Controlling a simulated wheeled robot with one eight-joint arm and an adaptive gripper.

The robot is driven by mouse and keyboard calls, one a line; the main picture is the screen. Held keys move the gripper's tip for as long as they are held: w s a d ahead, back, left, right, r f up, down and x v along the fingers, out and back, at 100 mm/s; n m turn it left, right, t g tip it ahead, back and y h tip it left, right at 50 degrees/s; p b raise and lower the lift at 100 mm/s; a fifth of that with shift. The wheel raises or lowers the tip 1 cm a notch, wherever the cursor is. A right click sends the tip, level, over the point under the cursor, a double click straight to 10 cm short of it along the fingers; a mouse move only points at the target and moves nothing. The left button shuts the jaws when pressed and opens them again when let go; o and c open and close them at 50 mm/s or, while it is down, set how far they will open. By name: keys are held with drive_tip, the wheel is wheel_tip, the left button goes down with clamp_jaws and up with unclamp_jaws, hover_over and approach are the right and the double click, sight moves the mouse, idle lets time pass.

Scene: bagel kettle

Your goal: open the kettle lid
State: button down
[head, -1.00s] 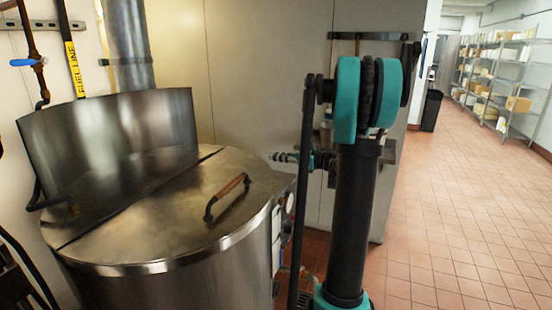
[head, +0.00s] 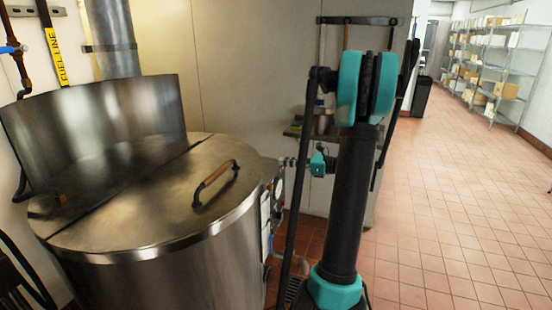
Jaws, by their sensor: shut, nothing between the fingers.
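The kettle (head: 165,265) is a large round steel vessel at the left of the head view. Its lid (head: 150,215) lies flat and closed over the front part of the top. A curved bar handle (head: 215,183) with a brownish grip stands up from the lid near its right side. My gripper (head: 287,161) is small in the view, just right of the kettle's rim and beyond my arm's dark upright link. It appears to point left, is shut and holds nothing. It is apart from the handle, and its fingertips are hard to make out.
A curved steel shield (head: 95,120) stands up at the kettle's back left. Controls (head: 268,215) sit on the kettle's right side. A wall panel (head: 255,80) stands behind. Open tiled floor (head: 450,220) lies to the right, with shelving (head: 490,75) and a black bin (head: 421,95) farther back.

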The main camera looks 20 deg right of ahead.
drive_tip(key=g+h, duration=0.3)
drive_tip(key=h, duration=0.1)
approach(231, 180)
wheel_tip(231, 180, up, 3)
drive_tip(key=shift+w+f, duration=0.1)
drive_tip(key=x, duration=1)
